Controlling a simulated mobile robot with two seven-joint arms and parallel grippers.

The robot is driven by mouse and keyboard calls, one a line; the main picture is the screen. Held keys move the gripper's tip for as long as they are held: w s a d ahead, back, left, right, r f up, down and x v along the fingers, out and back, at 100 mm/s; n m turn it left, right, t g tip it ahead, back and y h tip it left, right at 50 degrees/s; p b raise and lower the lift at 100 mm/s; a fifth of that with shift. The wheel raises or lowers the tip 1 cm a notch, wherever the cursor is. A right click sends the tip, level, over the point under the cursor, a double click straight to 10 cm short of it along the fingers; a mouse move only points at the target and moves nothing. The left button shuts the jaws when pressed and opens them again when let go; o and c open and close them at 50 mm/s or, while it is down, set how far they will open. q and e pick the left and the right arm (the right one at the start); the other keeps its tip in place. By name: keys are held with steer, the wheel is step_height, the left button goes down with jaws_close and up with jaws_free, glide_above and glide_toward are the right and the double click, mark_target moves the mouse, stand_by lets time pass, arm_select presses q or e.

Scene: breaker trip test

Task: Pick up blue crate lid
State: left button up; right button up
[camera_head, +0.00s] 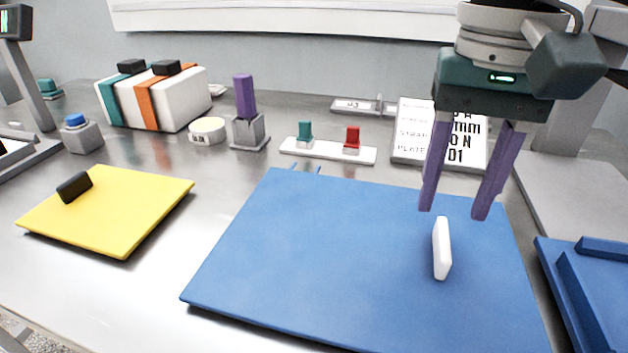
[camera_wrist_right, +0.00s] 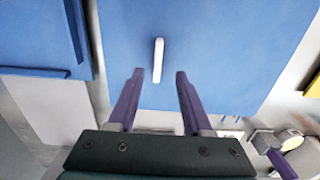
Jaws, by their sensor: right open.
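The blue crate lid (camera_head: 310,250) is a large flat panel lying on the metal table, with a white upright handle (camera_head: 442,249) on its right part. My right gripper (camera_head: 454,214) is open and empty, with purple fingers pointing down above the lid, just behind the handle in the head view. In the right wrist view, the white handle (camera_wrist_right: 158,60) lies beyond the fingertips, in line with the gap between the fingers (camera_wrist_right: 159,73). The blue lid (camera_wrist_right: 220,50) fills much of that view. My left gripper is not in view.
A yellow panel (camera_head: 120,214) with a black handle lies left. A blue crate-like part (camera_head: 590,300) is at the right edge. Behind the lid stand a white strip with teal and red pieces (camera_head: 328,151), a printed plate (camera_head: 410,155), a purple post (camera_head: 244,97) and a striped white box (camera_head: 190,95).

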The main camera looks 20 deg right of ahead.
mark_target(445, 237)
step_height(445, 237, down, 6)
steer(key=shift+s+d+r, duration=0.1)
steer(key=shift+d, duration=0.05)
jaws_close()
stand_by(0.5)
stand_by(1.0)
